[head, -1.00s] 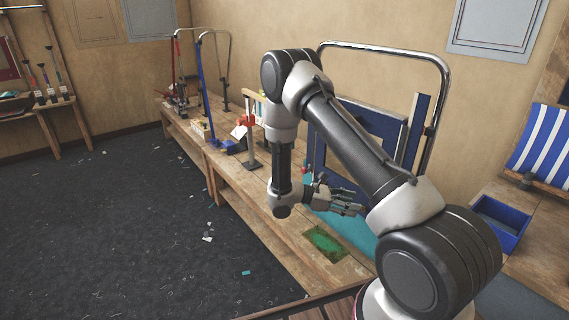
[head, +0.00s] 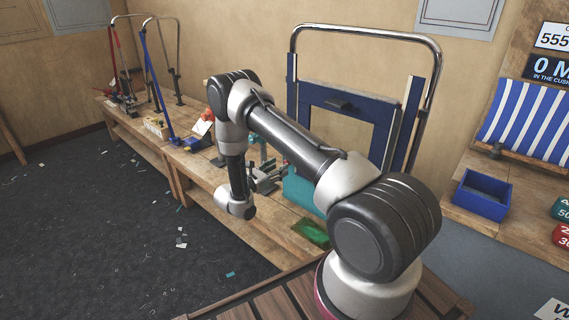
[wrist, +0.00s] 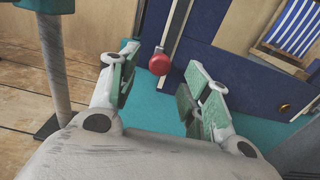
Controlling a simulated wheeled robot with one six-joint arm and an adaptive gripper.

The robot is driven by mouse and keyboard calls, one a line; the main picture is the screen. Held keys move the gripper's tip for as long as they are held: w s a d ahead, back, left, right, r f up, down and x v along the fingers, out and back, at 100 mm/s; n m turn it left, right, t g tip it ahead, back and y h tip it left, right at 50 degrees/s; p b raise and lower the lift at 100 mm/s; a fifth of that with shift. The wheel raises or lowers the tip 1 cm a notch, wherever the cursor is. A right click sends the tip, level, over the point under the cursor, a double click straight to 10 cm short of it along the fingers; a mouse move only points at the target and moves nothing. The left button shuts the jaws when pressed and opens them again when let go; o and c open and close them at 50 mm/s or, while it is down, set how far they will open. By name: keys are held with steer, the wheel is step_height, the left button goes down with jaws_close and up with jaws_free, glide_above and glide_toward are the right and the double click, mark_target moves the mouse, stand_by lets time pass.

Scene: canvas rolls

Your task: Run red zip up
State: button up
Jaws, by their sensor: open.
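The knob appears just beyond the fingertips, and I see no contact. In the head view my gripper (head: 268,180) is beside the teal lower part (head: 305,190) of a dark blue frame (head: 345,95). My arm hides part of that frame.
A chrome hoop (head: 365,32) stands around the frame. A grey post (wrist: 55,65) rises close to the left finger. A green patch (head: 312,232) lies on the wooden bench. A blue bin (head: 482,195) and striped canvas (head: 530,115) are on the right. Open floor lies left.

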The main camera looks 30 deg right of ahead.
steer(key=shift+x, duration=2.75)
jaws_close()
